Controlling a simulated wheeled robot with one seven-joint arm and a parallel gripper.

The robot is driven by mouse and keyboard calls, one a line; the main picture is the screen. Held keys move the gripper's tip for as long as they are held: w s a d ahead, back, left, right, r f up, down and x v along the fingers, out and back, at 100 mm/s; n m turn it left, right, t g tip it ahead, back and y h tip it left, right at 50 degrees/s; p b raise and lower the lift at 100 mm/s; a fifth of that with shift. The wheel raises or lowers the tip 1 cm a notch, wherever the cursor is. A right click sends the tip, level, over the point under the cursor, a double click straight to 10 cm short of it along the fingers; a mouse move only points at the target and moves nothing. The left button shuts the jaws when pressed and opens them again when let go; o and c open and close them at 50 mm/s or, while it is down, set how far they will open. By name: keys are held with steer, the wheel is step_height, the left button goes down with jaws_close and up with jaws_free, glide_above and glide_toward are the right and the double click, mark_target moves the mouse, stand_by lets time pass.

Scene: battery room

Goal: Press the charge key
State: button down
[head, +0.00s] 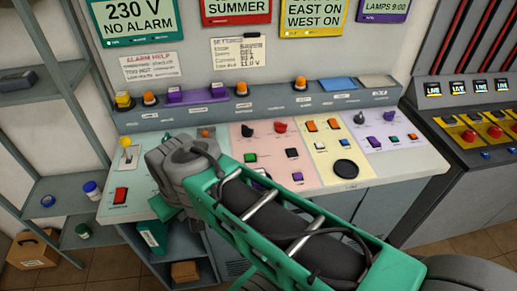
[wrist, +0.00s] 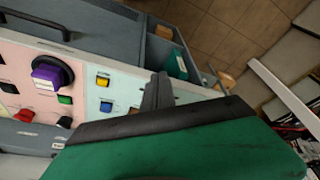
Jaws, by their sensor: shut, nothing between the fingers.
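The control console (head: 420,160) has a sloped top with pale green, pink, yellow and lilac sections full of keys and knobs. Its key labels are too small to read, so I cannot tell which is the charge key. In the wrist view, my gripper (wrist: 158,92) is shut and empty, over or beside the pale green section near a yellow key (wrist: 103,81) and a blue key (wrist: 106,107). A purple knob (wrist: 47,75) and a green key (wrist: 65,99) sit on the pink section. In the head view my arm hides the fingertips and part of the console.
Grey shelving (head: 60,130) stands at the left; a rack with red buttons (head: 495,132) stands at the right.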

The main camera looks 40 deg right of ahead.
steer(key=r+m+t+p, duration=0.1)
steer(key=m+t+p, duration=0.2)
steer(key=m+t, duration=0.45)
glide_above(252, 158)
steer(key=shift+r+m+g, duration=0.1)
steer(key=shift+m+g, duration=0.65)
steer(key=shift+g, duration=0.2)
steer(key=shift+b, duration=0.3)
step_height(252, 158, down, 9)
steer(key=b, duration=0.6)
steer(key=shift+r, duration=0.1)
steer(key=shift+f+b, duration=0.45)
